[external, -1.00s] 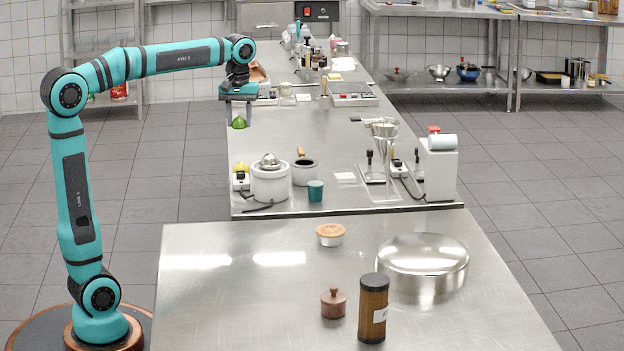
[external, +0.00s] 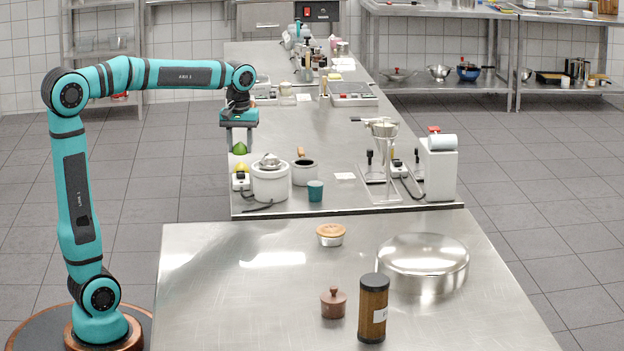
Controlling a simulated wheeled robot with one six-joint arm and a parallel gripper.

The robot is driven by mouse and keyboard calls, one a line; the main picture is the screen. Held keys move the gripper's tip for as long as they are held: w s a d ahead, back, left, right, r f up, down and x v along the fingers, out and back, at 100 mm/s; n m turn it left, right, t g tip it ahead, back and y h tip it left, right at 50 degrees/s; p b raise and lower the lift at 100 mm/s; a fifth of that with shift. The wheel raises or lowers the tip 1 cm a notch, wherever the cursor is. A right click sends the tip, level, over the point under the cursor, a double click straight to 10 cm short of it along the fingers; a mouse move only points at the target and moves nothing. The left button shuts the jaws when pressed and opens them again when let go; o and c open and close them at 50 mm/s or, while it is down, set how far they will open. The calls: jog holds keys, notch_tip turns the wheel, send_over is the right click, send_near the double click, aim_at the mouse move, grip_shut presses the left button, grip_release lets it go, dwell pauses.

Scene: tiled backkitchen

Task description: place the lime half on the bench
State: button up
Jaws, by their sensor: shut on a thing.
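The green lime half (external: 239,148) is between the fingertips of my gripper (external: 239,146), at the left edge of the long steel bench (external: 290,135). My gripper points down and is shut on it. The fingers cover its sides. A second steel bench (external: 205,300) stands nearer the camera.
Just in front of the lime half are a yellow lemon (external: 241,168), a white power socket (external: 240,182) and a white pot (external: 269,182). A dark-topped pot (external: 305,172) and teal cup (external: 315,190) stand to the right. The bench's middle is mostly clear.

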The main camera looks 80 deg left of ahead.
aim_at(240, 148)
jog(key=shift+f, duration=1.6)
jog(key=shift+f, duration=0.1)
jog(key=o, duration=1)
jog(key=shift+c, duration=0.2)
notch_tip(240, 148, up, 12)
jog(key=shift+r, duration=0.1)
